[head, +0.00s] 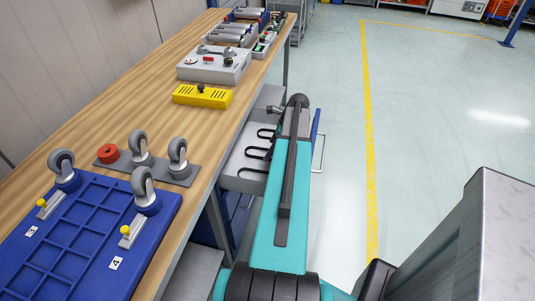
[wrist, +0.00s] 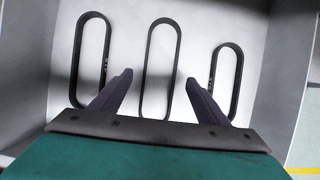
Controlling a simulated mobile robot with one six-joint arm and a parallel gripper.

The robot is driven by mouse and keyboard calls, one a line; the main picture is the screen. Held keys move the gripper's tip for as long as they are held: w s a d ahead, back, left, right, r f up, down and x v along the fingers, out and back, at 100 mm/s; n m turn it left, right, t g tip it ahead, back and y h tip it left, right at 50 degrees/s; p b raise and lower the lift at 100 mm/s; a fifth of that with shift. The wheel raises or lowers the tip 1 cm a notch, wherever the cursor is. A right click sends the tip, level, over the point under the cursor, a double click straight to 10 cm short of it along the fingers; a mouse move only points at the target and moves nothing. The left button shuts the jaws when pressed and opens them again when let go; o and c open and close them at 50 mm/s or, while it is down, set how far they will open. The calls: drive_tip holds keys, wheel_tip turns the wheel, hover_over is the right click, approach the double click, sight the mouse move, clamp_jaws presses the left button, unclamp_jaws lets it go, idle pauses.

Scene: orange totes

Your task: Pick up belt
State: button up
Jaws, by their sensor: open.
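Three black loop belts lie flat in a light grey tray. In the wrist view the left belt (wrist: 80,55) and the middle belt (wrist: 148,62) are long, and the right belt (wrist: 240,78) is shorter. Parts of them also show in the head view, such as the nearest belt (head: 250,170). My gripper (wrist: 158,77) is open and empty. Its dark fingers stand on either side of the middle belt in the picture, apparently above it. The lower end of the left belt reaches behind the left finger. In the head view my arm hides part of the tray.
The tray (head: 238,181) sits beside a wooden bench (head: 204,147), with walls around the belts. The bench carries a blue pallet with casters (head: 75,245), a yellow box (head: 202,97) and a grey control box (head: 214,68).

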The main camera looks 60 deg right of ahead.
drive_tip(key=shift+x, duration=1.5)
drive_tip(key=c, duration=1.1)
drive_tip(key=shift+c, duration=0.2)
drive_tip(key=shift+r, duration=0.2)
wheel_tip(320, 180, up, 10)
drive_tip(key=b, duration=0.1)
drive_tip(key=shift+f, duration=0.15)
